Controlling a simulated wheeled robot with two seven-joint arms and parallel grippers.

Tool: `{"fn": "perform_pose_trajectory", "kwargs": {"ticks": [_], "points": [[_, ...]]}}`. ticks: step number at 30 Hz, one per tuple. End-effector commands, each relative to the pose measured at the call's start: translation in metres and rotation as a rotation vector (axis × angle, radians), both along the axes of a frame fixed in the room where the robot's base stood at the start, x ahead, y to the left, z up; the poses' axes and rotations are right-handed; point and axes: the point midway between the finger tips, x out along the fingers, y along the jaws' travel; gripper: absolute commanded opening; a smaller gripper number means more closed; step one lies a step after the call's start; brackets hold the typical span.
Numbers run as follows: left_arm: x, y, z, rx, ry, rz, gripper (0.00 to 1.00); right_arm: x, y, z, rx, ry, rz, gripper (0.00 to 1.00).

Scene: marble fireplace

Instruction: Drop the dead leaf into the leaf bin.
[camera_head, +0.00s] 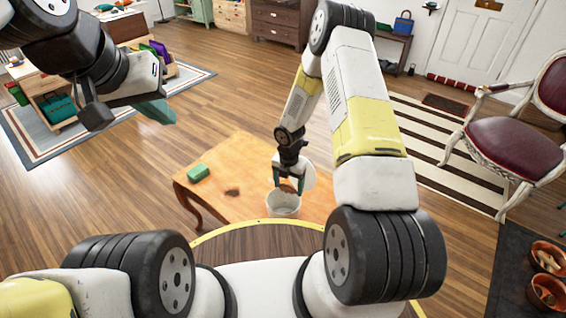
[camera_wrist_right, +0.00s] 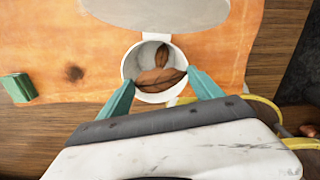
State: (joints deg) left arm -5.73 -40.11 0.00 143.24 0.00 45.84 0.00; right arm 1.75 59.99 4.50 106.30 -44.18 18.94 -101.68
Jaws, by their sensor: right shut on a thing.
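The leaf bin (camera_head: 284,208) is a small white round pail on the wooden table, with its white lid (camera_wrist_right: 165,10) standing open. My right gripper (camera_head: 288,184) is over the bin's mouth. In the right wrist view its teal fingertips (camera_wrist_right: 161,80) are shut on a brown dead leaf (camera_wrist_right: 160,77), held crosswise over the bin opening. Another brown leaf (camera_wrist_right: 160,55) shows beyond it, within the bin's outline. My left gripper (camera_head: 155,108) hangs well away at upper left; its finger gap is not clear.
The orange-brown table (camera_head: 225,170) carries a green block (camera_head: 198,172) and has a dark stain (camera_head: 232,192). A red chair (camera_head: 510,145) and copper pots (camera_head: 547,290) are at right. A toy shelf (camera_head: 55,100) is at left. Open wood floor surrounds the table.

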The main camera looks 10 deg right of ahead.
Motion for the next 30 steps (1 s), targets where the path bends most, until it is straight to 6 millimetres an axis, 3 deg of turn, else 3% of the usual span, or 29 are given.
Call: {"fn": "perform_pose_trajectory", "kwargs": {"ticks": [2, 3, 6, 16, 25, 30], "points": [[0.0, 0.0, 0.0, 0.0, 0.0, 0.0, 0.0, 0.0, 0.0, 0.0, 0.0, 0.0, 0.0, 0.38], [0.0, 0.0, 0.0, 0.0, 0.0, 0.0, 0.0, 0.0, 0.0, 0.0, 0.0, 0.0, 0.0, 0.83], [0.0, 0.0, 0.0, 0.0, 0.0, 0.0, 0.0, 0.0, 0.0, 0.0, 0.0, 0.0, 0.0, 1.0], [0.0, 0.0, 0.0, 0.0, 0.0, 0.0, 0.0, 0.001, 0.0, 0.008, 0.002, -0.001, -0.001, 1.0], [0.0, 0.0, 0.0, 0.0, 0.0, 0.0, 0.0, 0.001, 0.0, 0.057, 0.0, -0.003, -0.001, 1.0], [0.0, 0.0, 0.0, 0.0, 0.0, 0.0, 0.0, 0.0, 0.0, 0.075, 0.001, -0.001, -0.001, 1.0]]}}
